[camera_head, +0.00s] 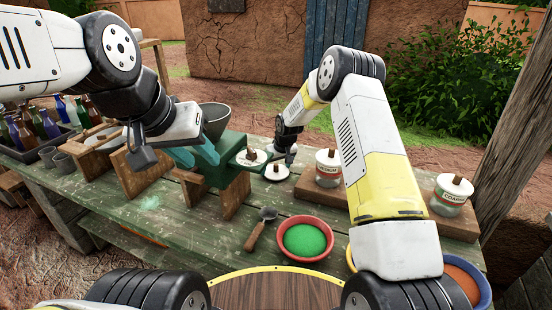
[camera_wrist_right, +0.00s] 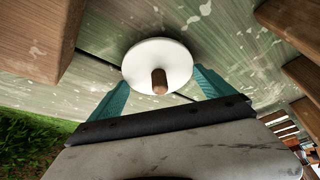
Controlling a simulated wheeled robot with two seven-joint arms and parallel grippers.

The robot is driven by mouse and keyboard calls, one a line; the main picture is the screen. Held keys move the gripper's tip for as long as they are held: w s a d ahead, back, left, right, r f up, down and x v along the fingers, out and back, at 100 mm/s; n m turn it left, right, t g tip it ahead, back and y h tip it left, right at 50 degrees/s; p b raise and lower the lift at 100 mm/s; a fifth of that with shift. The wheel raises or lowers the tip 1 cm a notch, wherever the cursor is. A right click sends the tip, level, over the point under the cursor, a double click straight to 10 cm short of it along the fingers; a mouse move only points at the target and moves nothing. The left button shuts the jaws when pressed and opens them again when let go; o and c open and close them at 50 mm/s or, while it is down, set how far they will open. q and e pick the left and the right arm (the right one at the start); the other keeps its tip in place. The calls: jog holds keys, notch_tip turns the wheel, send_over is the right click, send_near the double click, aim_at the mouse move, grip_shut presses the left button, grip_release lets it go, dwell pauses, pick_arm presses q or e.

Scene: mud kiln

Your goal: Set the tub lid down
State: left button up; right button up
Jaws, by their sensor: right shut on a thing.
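A round white lid (camera_head: 277,173) with a wooden knob lies flat, low over or on the bench, just below my right gripper (camera_head: 286,152). In the right wrist view, the lid (camera_wrist_right: 157,52) sits between the teal fingertips of my right gripper (camera_wrist_right: 160,85), which is shut on it at its sides. Whether its underside touches the bench is unclear.
Lidded jars (camera_head: 328,168) and (camera_head: 449,196) stand on wooden blocks at the right. Bottles (camera_head: 45,122) crowd the left. Bench is bare around the lid's front.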

jog(key=shift+f, duration=0.1)
jog(key=o, duration=1)
jog(key=s+d+r+m, duration=0.1)
jog(key=s+d+r, duration=0.2)
jog(key=s+r, duration=0.55)
jog(key=s+d+r+t, duration=0.1)
jog(key=s+d+r, duration=0.35)
jog(key=r, duration=0.75)
jog(key=s+d+r+m, duration=0.1)
jog(key=s+d+r, duration=0.2)
jog(key=s+r, duration=0.55)
jog(key=s+d+r+m, duration=0.1)
jog(key=s, duration=0.6)
jog(key=s+d+r+m, duration=0.1)
jog(key=s, duration=0.6)
jog(key=s+d+r+t, duration=0.1)
jog(key=s+r, duration=0.1)
jog(key=s, duration=0.5)
jog(key=shift+s+d+r+m, duration=0.1)
jog(key=shift+s+d+m, duration=0.25)
jog(key=shift+m, duration=0.05)
